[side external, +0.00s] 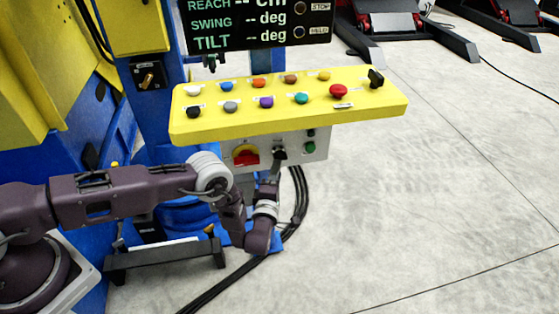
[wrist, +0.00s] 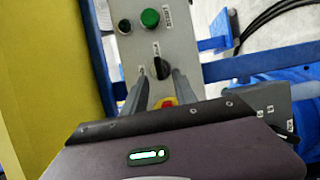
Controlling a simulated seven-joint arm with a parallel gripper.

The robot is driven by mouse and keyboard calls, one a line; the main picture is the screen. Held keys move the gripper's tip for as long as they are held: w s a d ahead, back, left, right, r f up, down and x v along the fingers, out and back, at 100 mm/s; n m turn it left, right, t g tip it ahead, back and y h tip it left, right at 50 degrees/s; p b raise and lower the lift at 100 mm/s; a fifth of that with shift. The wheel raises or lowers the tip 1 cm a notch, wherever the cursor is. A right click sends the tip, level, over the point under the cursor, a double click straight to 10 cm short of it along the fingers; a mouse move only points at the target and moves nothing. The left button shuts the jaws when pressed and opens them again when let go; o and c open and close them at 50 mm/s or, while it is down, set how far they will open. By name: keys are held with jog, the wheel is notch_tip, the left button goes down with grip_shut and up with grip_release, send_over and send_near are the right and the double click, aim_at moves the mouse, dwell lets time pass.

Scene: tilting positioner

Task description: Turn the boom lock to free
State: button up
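A black rotary knob (side external: 279,153) sits on the front of the grey box under the yellow console. It also shows in the wrist view (wrist: 158,66), its handle roughly upright in that picture. A brass-coloured switch (side external: 149,80) on a black plate is on the blue column at upper left. The labels are too small to read, so I cannot tell which one is the boom lock. My gripper (side external: 276,173) is just below the black knob. In the wrist view my gripper (wrist: 157,76) is open, one finger either side of the knob; contact cannot be told.
A red and yellow rotary switch (side external: 245,156) is left of the knob. A green button (side external: 310,147) is to its right. The yellow console (side external: 215,127) overhangs the box, with several coloured buttons. Black cables (side external: 299,205) hang close by.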

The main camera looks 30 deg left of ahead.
aim_at(280, 156)
jog(key=x, duration=0.5)
jog(key=shift+w+a, duration=0.1)
jog(key=shift+w, duration=0.15)
jog(key=shift+c, duration=0.2)
grip_shut()
jog(key=n+t+y, duration=0.1)
jog(key=n, duration=0.3)
jog(key=shift+o, duration=0.2)
grip_release()
